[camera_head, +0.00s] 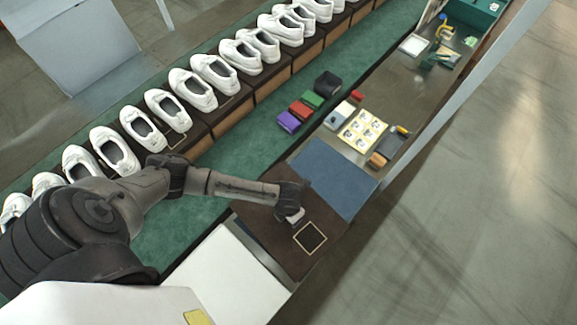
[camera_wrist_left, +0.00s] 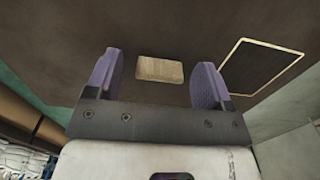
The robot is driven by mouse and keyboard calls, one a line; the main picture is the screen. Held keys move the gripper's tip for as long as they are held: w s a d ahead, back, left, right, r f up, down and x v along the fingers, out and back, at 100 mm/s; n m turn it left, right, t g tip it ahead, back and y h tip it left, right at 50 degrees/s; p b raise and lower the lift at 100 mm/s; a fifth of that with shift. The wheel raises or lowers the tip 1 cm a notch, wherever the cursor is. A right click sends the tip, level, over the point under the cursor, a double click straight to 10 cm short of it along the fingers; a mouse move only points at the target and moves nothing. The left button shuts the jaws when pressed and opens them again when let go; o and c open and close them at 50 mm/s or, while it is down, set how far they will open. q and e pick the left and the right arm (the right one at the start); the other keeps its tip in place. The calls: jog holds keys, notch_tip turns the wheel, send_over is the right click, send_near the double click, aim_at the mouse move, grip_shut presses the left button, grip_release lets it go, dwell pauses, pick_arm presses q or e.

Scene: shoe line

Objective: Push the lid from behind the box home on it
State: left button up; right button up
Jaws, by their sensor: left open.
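A dark brown box lid (camera_head: 272,231) with a gold-outlined square lies over the box at the front of the bench. My left gripper (camera_head: 291,213) is over the lid, close to a small pale label and beside the square. In the left wrist view the lid's dark face (camera_wrist_left: 205,52) fills the upper part, with the pale label between the fingers and the outlined square to the right. My left gripper (camera_wrist_left: 158,68) is open there, its two purple fingers apart with nothing between them. Contact with the lid cannot be told. The box under the lid is mostly hidden. My right gripper is not in view.
A blue mat (camera_head: 328,170) lies just behind the box, and a white panel (camera_head: 228,282) in front-left. Purple, red and green items (camera_head: 302,108) and a yellow sticker sheet (camera_head: 362,131) lie further back. White shoes (camera_head: 193,90) on brown boxes line the green conveyor.

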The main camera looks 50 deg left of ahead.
pick_arm(q)
jog(key=shift+r, duration=0.1)
jog(key=shift+r, duration=0.2)
notch_tip(320, 180, up, 13)
jog(key=shift+r, duration=0.15)
dwell(0.4)
